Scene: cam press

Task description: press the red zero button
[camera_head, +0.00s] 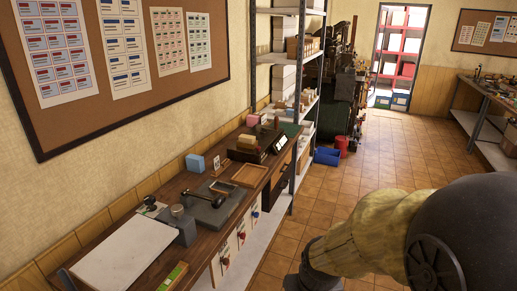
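I cannot make out a red zero button for certain. A dark device with a small pale display (281,143) stands towards the far end of the wooden workbench (160,205); any buttons on it are too small to tell. Small red spots show on white panels (241,236) below the bench's front edge, but I cannot tell what they are. My arm (375,235) comes in from the lower right, over the floor and apart from the bench. Its dark lower part runs out of the picture at the bottom, and my gripper's fingers do not show.
The bench also holds a white board (125,252), a grey plate (212,208) with a black-handled tool, a blue block (195,163) and a wooden tray (249,175). A metal shelf (300,100) stands beyond. The tiled floor (385,150) is clear towards the doorway.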

